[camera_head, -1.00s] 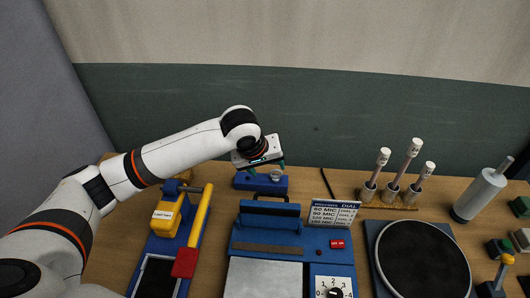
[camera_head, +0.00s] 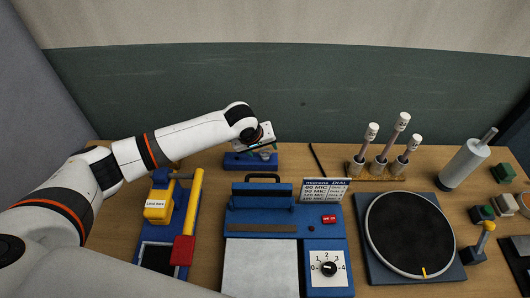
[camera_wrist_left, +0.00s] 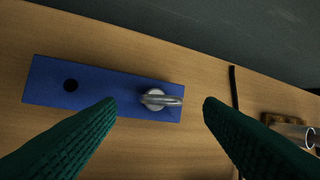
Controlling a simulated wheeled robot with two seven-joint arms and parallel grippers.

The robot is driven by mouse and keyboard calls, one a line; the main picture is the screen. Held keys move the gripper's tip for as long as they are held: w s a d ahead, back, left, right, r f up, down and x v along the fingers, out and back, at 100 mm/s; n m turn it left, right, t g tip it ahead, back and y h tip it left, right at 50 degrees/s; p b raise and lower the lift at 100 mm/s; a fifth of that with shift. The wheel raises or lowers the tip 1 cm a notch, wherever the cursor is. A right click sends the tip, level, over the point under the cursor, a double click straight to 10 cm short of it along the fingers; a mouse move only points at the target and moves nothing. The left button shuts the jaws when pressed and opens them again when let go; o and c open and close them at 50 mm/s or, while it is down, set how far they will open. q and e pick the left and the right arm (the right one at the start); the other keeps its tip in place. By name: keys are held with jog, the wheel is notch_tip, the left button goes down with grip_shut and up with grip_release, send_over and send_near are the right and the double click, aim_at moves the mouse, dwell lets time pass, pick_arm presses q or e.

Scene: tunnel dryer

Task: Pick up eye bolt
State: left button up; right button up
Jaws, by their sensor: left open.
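The eye bolt (camera_wrist_left: 160,99) is a small silver ring on a round base, standing in the right end of a blue block (camera_wrist_left: 115,92) in the left wrist view. A dark empty hole shows at the block's left end. My left gripper (camera_wrist_left: 159,104) is open, with one green finger on each side of the bolt and clear gaps to both. In the head view the gripper (camera_head: 262,147) is over the right part of the blue block (camera_head: 238,163), at the back of the table. The bolt (camera_head: 266,156) is partly hidden there. My right gripper is not in view.
A blue machine with a handle (camera_head: 262,217) stands in front of the block. A yellow and red lever device (camera_head: 188,220) is to its left. A thin black rod (camera_head: 316,158) lies right of the block. A rack with tubes (camera_head: 377,178) and a black round plate (camera_head: 410,232) are further right.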

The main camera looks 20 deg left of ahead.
aim_at(263, 158)
pick_arm(q)
jog(key=shift+x, duration=0.95)
jog(key=shift+w+f, duration=0.15)
jog(key=shift+f, duration=0.1)
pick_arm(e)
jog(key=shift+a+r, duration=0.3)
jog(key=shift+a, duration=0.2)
pick_arm(q)
jog(key=shift+d, duration=0.1)
jog(key=c, duration=1.1)
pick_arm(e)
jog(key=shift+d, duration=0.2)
pick_arm(q)
jog(key=shift+r, duration=0.15)
jog(key=shift+r, duration=0.3)
notch_tip(263, 158, up, 9)
jog(key=b, duration=0.2)
jog(key=shift+r, duration=0.15)
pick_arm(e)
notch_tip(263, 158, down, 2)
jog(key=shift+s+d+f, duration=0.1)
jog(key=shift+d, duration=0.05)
